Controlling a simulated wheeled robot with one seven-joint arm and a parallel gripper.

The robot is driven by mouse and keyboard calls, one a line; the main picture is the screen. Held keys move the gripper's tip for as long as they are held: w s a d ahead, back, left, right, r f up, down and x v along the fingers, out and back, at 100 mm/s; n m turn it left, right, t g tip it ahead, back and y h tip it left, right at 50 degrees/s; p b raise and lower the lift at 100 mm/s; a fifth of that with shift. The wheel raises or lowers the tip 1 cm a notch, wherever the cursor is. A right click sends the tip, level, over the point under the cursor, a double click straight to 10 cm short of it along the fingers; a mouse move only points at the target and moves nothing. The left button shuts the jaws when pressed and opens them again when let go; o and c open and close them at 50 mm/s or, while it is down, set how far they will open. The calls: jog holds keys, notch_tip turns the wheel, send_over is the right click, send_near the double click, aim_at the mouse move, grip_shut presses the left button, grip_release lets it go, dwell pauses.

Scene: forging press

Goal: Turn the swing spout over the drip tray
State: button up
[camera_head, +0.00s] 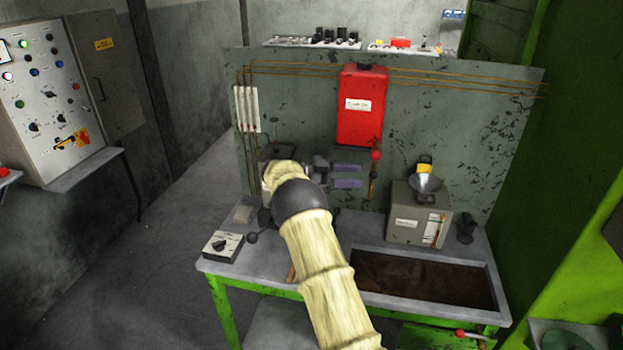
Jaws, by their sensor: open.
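A red tank (362,110) with a white label hangs on the green-grey back panel. Below its right side is a red knob (376,155) with a short brass-coloured pipe (372,187) hanging down, which looks like the swing spout. The sunken basin with a dark brown floor (425,278) in the bench's right front looks like the drip tray. The spout hangs behind and left of it. My gripper (358,176) is open, its two purplish-grey fingers pointing right, with tips just left of the spout. Contact cannot be told. My pale sleeved arm hides part of the bench.
A grey box (418,213) with a metal funnel (425,186) stands right of the spout. A dark cup (466,228) is beside it. A small switch box (222,246) sits at the bench's left front. A control cabinet (55,100) is at far left.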

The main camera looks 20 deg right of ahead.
jog(key=b+v, duration=0.1)
jog(key=v, duration=1)
jog(key=shift+a, duration=0.4)
jog(key=shift+w, duration=0.1)
